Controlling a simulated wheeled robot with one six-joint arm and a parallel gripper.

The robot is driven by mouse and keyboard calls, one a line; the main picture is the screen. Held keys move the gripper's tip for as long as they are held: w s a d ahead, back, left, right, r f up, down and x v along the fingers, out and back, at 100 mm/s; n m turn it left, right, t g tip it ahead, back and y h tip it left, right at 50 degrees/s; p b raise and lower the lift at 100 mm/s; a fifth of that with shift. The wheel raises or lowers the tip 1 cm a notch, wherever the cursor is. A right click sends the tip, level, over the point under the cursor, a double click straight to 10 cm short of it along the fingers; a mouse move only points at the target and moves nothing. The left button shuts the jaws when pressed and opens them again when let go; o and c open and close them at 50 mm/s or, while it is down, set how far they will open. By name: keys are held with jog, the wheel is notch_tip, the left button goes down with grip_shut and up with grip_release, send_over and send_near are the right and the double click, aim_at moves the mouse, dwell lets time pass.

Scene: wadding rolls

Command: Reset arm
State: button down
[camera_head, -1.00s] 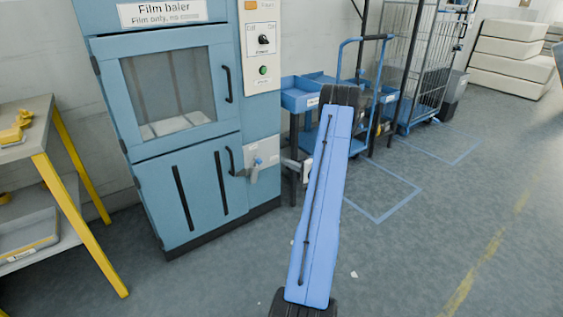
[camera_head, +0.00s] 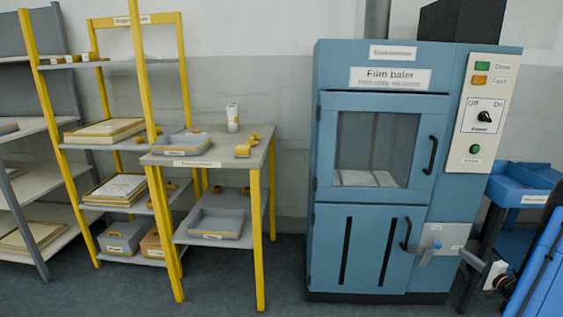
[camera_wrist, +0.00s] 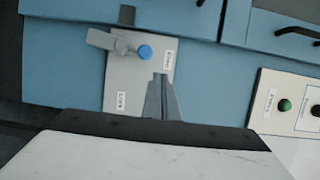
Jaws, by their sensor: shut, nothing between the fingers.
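My gripper (camera_head: 465,255) is at the right of the head view, just off the lower right front of the blue film baler (camera_head: 335,225). In the wrist view its fingers (camera_wrist: 161,85) are together with nothing held. They point at the baler's latch plate (camera_wrist: 142,85), which carries a grey lever with a blue knob (camera_wrist: 145,52). The knob also shows in the head view (camera_head: 425,259). The fingers look apart from the lever, though the exact gap cannot be told. The baler's upper window door (camera_head: 424,107) and lower doors look shut.
A yellow-framed table (camera_head: 262,160) with a grey tray (camera_head: 180,145) and small yellow items stands left of the baler. Shelves (camera_head: 40,185) stand farther left. A blue cart (camera_head: 515,185) is at the right. The baler's control panel (camera_head: 478,100) has a power switch. Floor in front looks clear.

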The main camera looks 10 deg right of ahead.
jog(key=w+a+r+n+g+y, duration=0.1)
jog(key=a+r+n+g+y, duration=0.2)
jog(key=a+r, duration=0.55)
jog(key=w+a+r+n+g+y, duration=0.1)
jog(key=a+r+n+g+y, duration=0.15)
jog(key=a, duration=1.15)
jog(key=w+a+r+n+g+y, duration=0.1)
jog(key=a+r+n+g+y, duration=0.15)
jog(key=a+r, duration=0.6)
jog(key=s+a+r+n+g+h, duration=0.2)
jog(key=s+a+n+g, duration=0.15)
jog(key=s+a, duration=0.8)
jog(key=s+a+r+n+g+h, duration=0.1)
jog(key=s+a+r+n+g, duration=0.2)
jog(key=s+a, duration=0.8)
jog(key=s+a+n+h, duration=0.1)
jog(key=s+a+h, duration=0.1)
jog(key=s, duration=0.5)
jog(key=s+a+r+n+t+h, duration=0.1)
jog(key=s+a+h, duration=0.1)
jog(key=s+h, duration=0.2)
jog(key=s, duration=0.3)
jog(key=shift+h, duration=0.4)
jog(key=shift+t, duration=0.25)
